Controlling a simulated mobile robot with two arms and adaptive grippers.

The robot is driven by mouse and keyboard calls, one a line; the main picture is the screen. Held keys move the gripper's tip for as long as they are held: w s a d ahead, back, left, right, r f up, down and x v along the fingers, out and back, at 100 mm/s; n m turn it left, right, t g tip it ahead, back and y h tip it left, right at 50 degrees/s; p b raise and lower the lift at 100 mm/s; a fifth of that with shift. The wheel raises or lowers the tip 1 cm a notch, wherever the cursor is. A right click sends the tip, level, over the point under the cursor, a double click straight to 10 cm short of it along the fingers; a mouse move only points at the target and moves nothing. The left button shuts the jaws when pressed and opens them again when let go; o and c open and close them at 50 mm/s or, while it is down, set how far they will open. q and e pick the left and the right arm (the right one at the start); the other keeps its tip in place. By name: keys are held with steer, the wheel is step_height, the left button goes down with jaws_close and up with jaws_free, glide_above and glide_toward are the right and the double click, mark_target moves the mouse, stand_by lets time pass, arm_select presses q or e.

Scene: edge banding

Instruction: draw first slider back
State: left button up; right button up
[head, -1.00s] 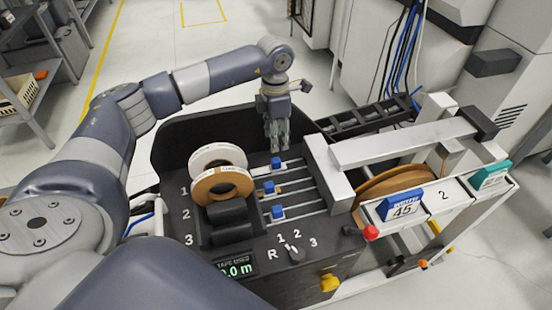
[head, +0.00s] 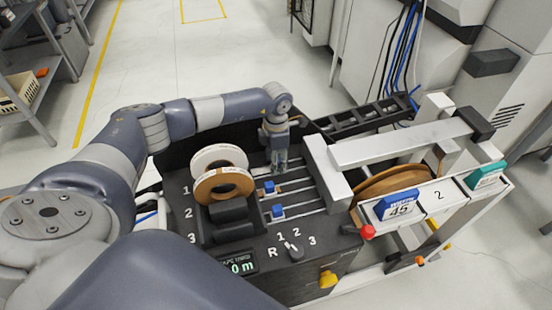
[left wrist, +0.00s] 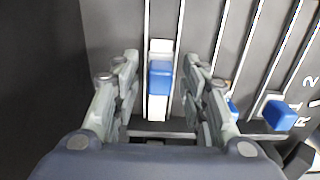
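My left gripper (head: 279,165) reaches down over the far slider rail of the black machine. In the left wrist view the first slider (left wrist: 160,78), a blue block on a white strip, sits between the two open fingers (left wrist: 160,85), with gaps on both sides. In the head view the gripper hides this slider. The second slider (head: 269,187) and third slider (head: 278,210) are blue blocks on the nearer rails. They also show at the right in the left wrist view, the second partly behind a finger. My right gripper is not in view.
A white tape roll (head: 219,156) and a brown roll (head: 223,185) stand left of the rails. A white-grey beam (head: 400,142) lies right of them. A selector knob (head: 294,250) and display (head: 238,265) are at the front. A black cable tray (head: 370,116) is behind.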

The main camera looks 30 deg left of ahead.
arm_select(q)
jaws_close()
steer(key=shift+s+a+p, duration=0.45)
steer(key=shift+s+a, duration=0.9)
steer(key=shift+s, duration=0.1)
steer(key=shift+s+a, duration=0.3)
jaws_free()
steer(key=shift+s, duration=0.1)
